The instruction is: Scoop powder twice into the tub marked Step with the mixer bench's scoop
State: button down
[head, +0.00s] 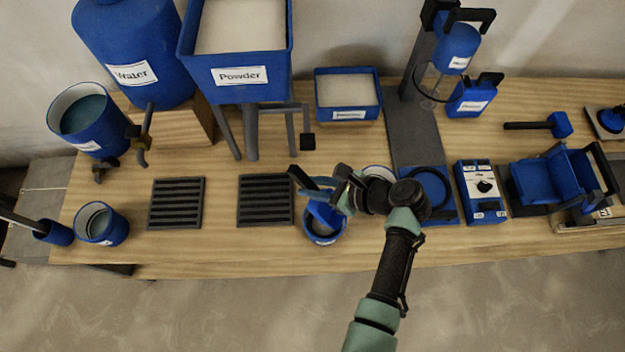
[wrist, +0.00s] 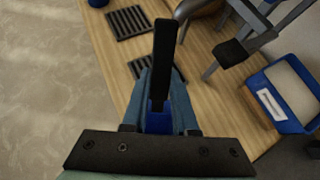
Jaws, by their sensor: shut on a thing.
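My gripper (head: 322,190) is shut on the blue scoop (head: 324,214). The scoop's black handle (wrist: 165,55) sticks out past my fingers in the wrist view, and part of its blue body (wrist: 157,118) shows between them.
A large Powder hopper (head: 239,77) and a Water tank (head: 134,73) stand at back left. Two black grates (head: 265,200) lie left of my gripper. A mixer stand (head: 418,150) and a control box (head: 481,195) are to the right. Another pale-rimmed vessel (head: 378,171) is partly hidden behind my wrist.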

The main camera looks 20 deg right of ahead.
aim_at(307, 180)
jog(key=shift+r+g+h+p, duration=1.5)
jog(key=shift+r+p, duration=0.5)
jog(key=shift+p, duration=2.95)
notch_tip(307, 180, up, 2)
jog(key=g+h+p, duration=0.2)
jog(key=p, duration=0.3)
jog(key=shift+r, duration=0.1)
jog(key=shift+g+h, duration=0.4)
